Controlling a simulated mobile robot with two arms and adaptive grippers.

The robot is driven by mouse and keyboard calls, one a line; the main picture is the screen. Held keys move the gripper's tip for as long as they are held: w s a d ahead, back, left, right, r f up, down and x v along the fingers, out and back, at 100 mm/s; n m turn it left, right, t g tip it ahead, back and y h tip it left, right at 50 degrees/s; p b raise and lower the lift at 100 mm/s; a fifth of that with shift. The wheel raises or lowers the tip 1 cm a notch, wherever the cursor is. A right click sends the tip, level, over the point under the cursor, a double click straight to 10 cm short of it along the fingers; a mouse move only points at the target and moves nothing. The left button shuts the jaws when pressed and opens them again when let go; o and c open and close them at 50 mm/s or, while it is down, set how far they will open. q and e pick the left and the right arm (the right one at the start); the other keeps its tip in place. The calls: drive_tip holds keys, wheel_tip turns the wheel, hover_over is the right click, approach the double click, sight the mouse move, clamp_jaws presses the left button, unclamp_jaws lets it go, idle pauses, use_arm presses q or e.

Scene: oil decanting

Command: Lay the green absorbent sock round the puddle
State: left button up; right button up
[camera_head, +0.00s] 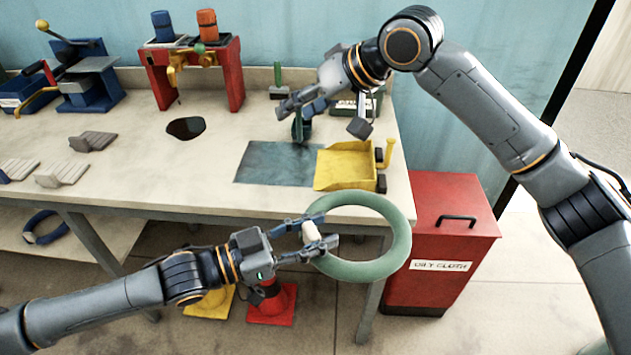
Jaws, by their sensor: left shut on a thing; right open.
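The green absorbent sock (362,270) is a closed ring with a pale joint or tab at its left side. My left gripper (318,240) is shut on that pale part and holds the ring in front of the bench's front edge, above the floor. A dark puddle (186,128) lies on the bench top in front of the red stand, well to the left of the ring. My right gripper (318,120) is open above the back right of the bench, near a dark green upright object (300,128); fine contact there is hard to see.
A red oily-cloth bin (440,225) stands right. Red and yellow cones are below.

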drive_tip(key=s+f+g+h, duration=0.1)
drive_tip(key=s+g+h, duration=0.15)
drive_tip(key=s, duration=0.65)
drive_tip(key=m+h, duration=0.1)
drive_tip(key=h, duration=0.4)
approach(311, 230)
drive_tip(key=shift+g, duration=0.25)
drive_tip(key=f, duration=0.3)
drive_tip(key=w+f, duration=0.1)
drive_tip(key=f, duration=0.2)
drive_tip(key=w+f, duration=0.1)
drive_tip(key=f, duration=0.3)
drive_tip(key=shift+a+f, duration=0.1)
drive_tip(key=shift+a, duration=0.3)
use_arm(q)
drive_tip(key=shift+r, duration=0.1)
use_arm(e)
drive_tip(key=shift+s, duration=0.1)
clamp_jaws()
use_arm(q)
drive_tip(key=o, duration=1.3)
